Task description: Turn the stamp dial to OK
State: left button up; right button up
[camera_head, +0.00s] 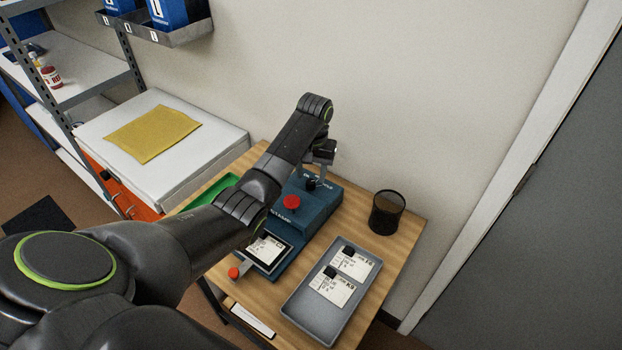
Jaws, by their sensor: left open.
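The blue stamp machine (318,207) stands on the wooden bench. A small black dial (311,184) sits on its upper rear part, and a red button (291,202) is in front of it. The dial's markings are too small to read. My left arm reaches over the machine from the left. My left gripper (312,172) points down and is open, its fingers at the dial, one to each side in this view. I cannot tell whether they touch it. A white card (264,249) lies in the machine's front bay. My right gripper is not in view.
A grey tray (298,303) with two labelled cards is at the front right of the bench. A black mesh cup (386,212) stands at the right edge. A green tray (205,193) is partly behind my arm. A wall stands close behind the bench.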

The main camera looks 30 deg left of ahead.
aim_at(311, 184)
pick_arm(q)
notch_tip(311, 184, down, 2)
jog(key=shift+f, duration=0.35)
